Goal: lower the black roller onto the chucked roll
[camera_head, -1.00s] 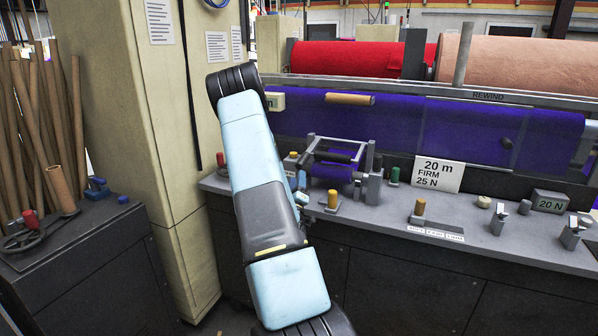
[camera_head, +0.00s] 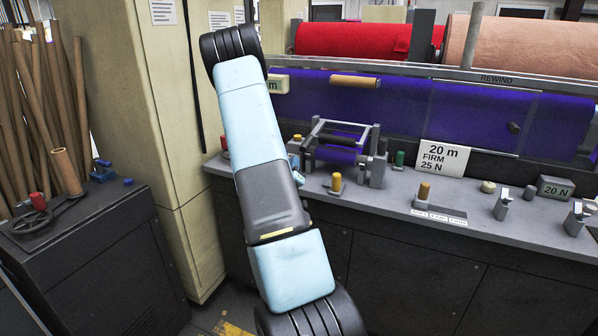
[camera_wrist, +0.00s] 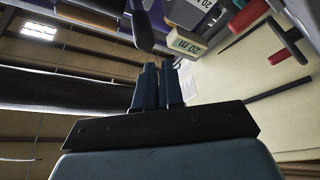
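The black roller (camera_head: 345,137) lies across a small grey frame (camera_head: 372,140) on the bench in the head view. The purple chucked roll (camera_head: 335,155) shows just below and in front of it; whether they touch is unclear.
A beige pillar (camera_head: 165,130) stands left of my arm. A dark cabinet (camera_head: 95,265) is at lower left.

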